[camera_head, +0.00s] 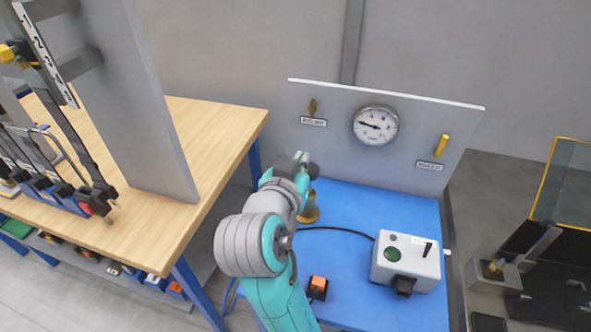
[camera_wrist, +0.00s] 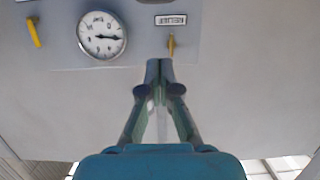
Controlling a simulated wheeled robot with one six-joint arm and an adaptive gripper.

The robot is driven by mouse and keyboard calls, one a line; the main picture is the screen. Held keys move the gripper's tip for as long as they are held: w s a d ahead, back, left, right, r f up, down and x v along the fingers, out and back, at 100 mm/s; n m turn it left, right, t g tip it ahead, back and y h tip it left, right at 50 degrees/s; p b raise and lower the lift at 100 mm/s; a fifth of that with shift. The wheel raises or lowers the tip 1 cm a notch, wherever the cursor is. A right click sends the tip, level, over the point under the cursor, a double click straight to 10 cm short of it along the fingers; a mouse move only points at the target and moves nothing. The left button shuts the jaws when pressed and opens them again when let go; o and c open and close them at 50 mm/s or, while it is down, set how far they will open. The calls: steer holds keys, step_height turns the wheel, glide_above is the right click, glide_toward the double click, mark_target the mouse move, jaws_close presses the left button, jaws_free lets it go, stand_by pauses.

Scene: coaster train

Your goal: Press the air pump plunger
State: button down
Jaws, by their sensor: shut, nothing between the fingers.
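A brass-coloured body (camera_head: 309,214), which looks like the air pump, stands on the blue bench top. My arm hides much of it, and I cannot make out its plunger. My gripper (camera_head: 303,157) is above and slightly behind it in the head view. A dark round part beside the gripper could be the gripper's own or the pump's; I cannot tell. In the wrist view, the fingers of my gripper (camera_wrist: 160,70) are together and empty, pointing at the grey panel. The pump does not show in that view.
The upright panel (camera_head: 440,120) holds a round gauge (camera_head: 376,125), a brass lever (camera_head: 312,107) and a yellow handle (camera_head: 441,146). A white control box (camera_head: 406,262) and an orange-black item (camera_head: 318,288) are on the blue bench (camera_head: 375,215). A wooden workbench (camera_head: 215,125) stands left.

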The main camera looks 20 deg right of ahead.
steer(key=x, duration=0.5)
step_height(320, 180, down, 3)
steer(key=shift+s+a+f, duration=0.15)
steer(key=shift+f, duration=0.35)
step_height(320, 180, down, 6)
steer(key=shift+r, duration=0.1)
